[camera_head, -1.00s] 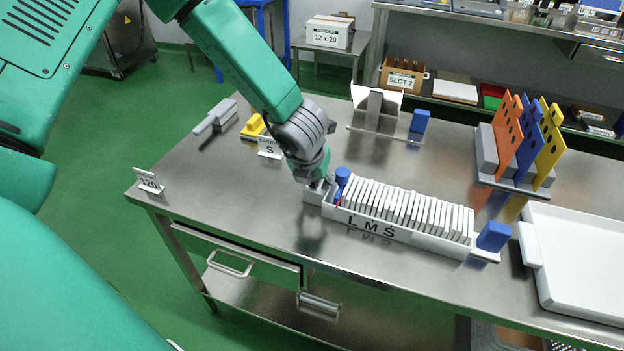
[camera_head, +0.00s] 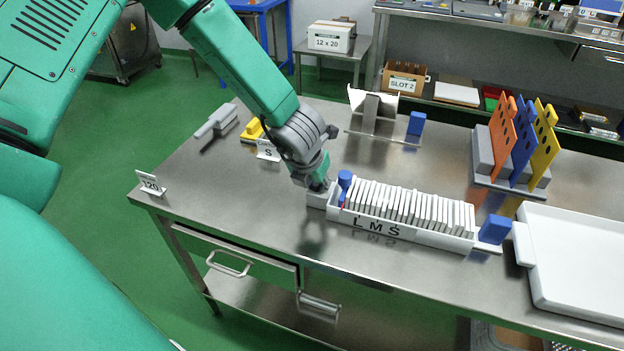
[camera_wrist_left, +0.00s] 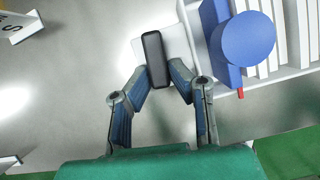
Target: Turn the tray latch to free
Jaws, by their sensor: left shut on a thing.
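The white tray marked LMS (camera_head: 425,236) lies on the steel table, with a row of upright white packets (camera_head: 410,205) in it. A dark grey bar-shaped latch (camera_wrist_left: 156,58) sits on the tray's left end in the left wrist view. My left gripper (camera_head: 320,186) is at that end, pointing down. In the wrist view its fingers (camera_wrist_left: 160,82) are shut on the latch from both sides. The latch is hidden by the fingers in the head view. A blue pusher with a round knob (camera_wrist_left: 248,38) stands close beside the latch, with a small red tab (camera_wrist_left: 240,93) below it. My right gripper is out of view.
A blue block (camera_head: 495,229) stands at the tray's right end. A white shallow tray (camera_head: 575,265) lies farther right. Orange, blue and yellow plates (camera_head: 522,145) stand in a grey rack behind. A 120 sign (camera_head: 150,182) stands at the table's left corner. The table left of my gripper is mostly clear.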

